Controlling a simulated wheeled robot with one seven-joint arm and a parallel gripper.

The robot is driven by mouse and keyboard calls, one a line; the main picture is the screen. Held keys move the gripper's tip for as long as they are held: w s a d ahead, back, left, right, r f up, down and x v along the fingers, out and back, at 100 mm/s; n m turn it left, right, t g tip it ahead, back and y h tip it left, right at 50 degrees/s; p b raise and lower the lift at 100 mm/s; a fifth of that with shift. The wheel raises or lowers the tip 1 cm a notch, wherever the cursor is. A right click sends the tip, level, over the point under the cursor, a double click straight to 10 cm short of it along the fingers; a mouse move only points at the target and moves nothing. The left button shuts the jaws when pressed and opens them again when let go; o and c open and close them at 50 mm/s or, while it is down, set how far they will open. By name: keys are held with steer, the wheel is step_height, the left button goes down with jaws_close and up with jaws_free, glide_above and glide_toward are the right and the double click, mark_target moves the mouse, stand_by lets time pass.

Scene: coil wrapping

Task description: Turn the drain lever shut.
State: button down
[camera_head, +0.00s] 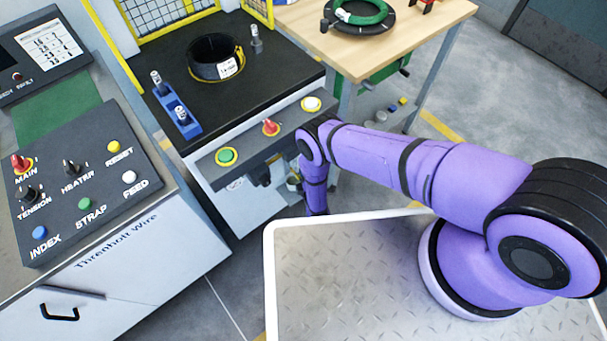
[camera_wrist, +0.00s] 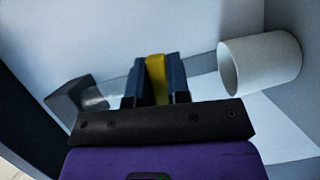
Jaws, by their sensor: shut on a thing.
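In the wrist view my gripper (camera_wrist: 156,72) is shut on a narrow yellow piece, which looks like the grip of the drain lever (camera_wrist: 156,88). The yellow piece sits between the two dark blue-grey fingers and points along them. The rest of the lever and its pivot are hidden, so I cannot tell its turn angle. In the head view my arm reaches down in front of the machine (camera_head: 246,205), below its button panel. My gripper and the lever are hidden there.
A white cylinder (camera_wrist: 262,64) stands close to the right of my fingers. A dark grey block (camera_wrist: 72,98) with a clear piece beside it is on the left. In the head view, a wooden table (camera_head: 425,22) stands right of the machine.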

stand_by(0.5)
steer(key=c, duration=1.1)
jaws_free()
